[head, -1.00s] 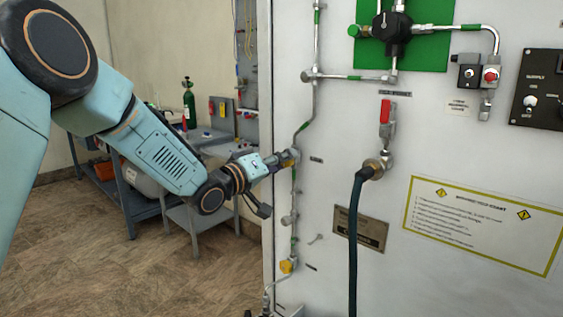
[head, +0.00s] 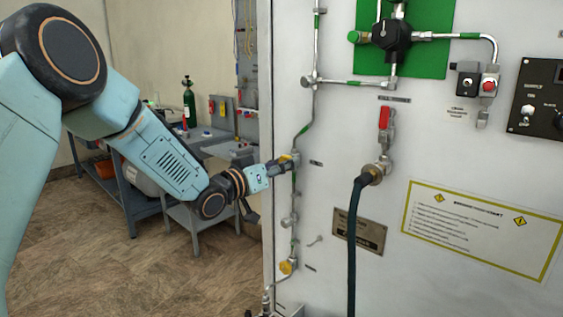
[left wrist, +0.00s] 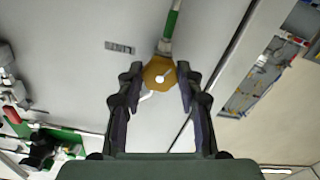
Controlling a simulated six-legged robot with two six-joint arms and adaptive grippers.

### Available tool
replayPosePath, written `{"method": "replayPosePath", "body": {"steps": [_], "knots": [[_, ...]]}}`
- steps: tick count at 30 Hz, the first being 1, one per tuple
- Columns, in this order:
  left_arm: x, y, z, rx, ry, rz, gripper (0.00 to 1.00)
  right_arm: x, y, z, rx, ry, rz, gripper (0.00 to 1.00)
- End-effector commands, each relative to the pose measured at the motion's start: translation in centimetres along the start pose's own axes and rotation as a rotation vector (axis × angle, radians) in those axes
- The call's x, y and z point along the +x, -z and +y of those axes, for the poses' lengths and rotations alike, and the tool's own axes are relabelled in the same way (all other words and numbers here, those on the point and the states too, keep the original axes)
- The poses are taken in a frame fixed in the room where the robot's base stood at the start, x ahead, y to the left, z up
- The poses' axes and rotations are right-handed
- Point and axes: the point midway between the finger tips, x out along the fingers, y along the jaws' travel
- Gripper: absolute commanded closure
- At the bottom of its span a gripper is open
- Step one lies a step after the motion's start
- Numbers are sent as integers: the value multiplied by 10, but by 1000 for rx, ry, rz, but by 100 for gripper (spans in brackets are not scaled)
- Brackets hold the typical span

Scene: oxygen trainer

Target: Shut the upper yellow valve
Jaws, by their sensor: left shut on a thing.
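The upper yellow valve (head: 296,157) sits on the thin vertical pipe near the left edge of the white panel. My left gripper (head: 286,164) reaches it from the left and is shut on it. In the left wrist view, the yellow knob (left wrist: 158,72) lies between the two dark fingertips of my left gripper (left wrist: 160,74). A pale mark shows on the knob's face. In the head view the fingers partly hide the knob. A lower yellow valve (head: 288,266) is on the same pipe, clear of the gripper. My right gripper is not in view.
A dark hose (head: 352,245) hangs from a fitting below a red-handled valve (head: 384,118), right of the pipe. A green plate (head: 432,58) with a black regulator (head: 391,31) is higher up. A grey workbench (head: 118,188) stands behind at left. Open floor lies below my arm.

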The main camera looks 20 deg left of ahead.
Motion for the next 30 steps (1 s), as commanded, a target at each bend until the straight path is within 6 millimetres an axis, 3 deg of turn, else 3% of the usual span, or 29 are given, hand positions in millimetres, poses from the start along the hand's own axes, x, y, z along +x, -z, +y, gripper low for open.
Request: {"method": "replayPosePath", "body": {"steps": [30], "knots": [[0, 0, 0, 967, -1, 0, 95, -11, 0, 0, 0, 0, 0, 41]]}}
